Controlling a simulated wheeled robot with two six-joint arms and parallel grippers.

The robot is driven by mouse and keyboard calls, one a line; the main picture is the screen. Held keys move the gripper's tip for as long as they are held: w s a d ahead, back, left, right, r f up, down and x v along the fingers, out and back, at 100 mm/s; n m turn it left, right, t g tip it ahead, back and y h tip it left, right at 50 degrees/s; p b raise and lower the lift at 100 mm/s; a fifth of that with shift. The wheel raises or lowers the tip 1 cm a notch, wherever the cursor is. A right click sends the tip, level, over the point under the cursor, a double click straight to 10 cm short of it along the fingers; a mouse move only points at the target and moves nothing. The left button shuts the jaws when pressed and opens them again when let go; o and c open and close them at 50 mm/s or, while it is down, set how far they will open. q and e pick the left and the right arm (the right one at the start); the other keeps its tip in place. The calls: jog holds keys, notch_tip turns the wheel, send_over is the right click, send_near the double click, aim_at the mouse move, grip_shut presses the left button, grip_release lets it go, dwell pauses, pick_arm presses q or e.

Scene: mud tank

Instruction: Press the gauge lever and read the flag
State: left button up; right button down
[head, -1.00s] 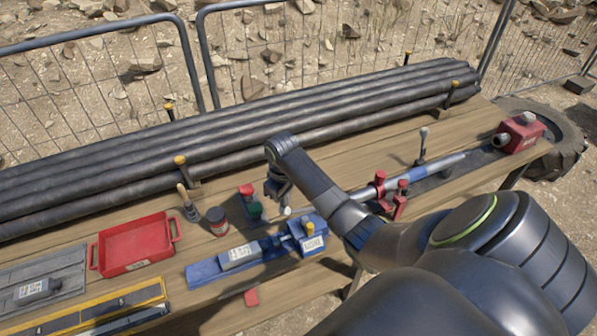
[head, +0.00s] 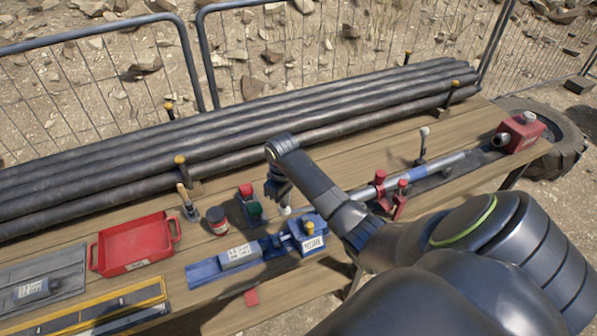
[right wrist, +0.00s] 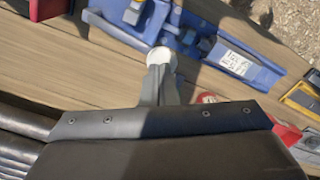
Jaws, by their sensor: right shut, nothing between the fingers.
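The blue fixture (head: 215,269) lies along the bench's front edge. It has a block with a white label (head: 313,244) and a yellow-topped knob (head: 310,228) at its right end. A white ball-shaped knob (head: 286,210) stands just behind that block. My right gripper (head: 281,203) is shut and empty, pointing down at the white knob. In the right wrist view the white knob (right wrist: 160,57) is right at the fingertips (right wrist: 160,74); I cannot tell whether they touch. No flag can be clearly made out. My left gripper is not in view.
A red-and-green item (head: 248,203), a dark jar (head: 217,220) and a red tray (head: 135,244) stand left of my gripper. Black pipes (head: 100,187) lie behind. Red clamps (head: 400,198) hold a rod to the right.

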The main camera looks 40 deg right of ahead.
jog(key=shift+f+b, duration=1)
jog(key=shift+f, duration=1.45)
jog(key=shift+r, duration=0.1)
notch_tip(320, 180, up, 3)
jog(key=p, duration=0.3)
jog(key=shift+d+r+p, duration=0.1)
jog(key=shift+r+p, duration=0.05)
jog(key=shift+p, duration=0.2)
jog(key=shift+r, duration=0.35)
notch_tip(320, 180, up, 7)
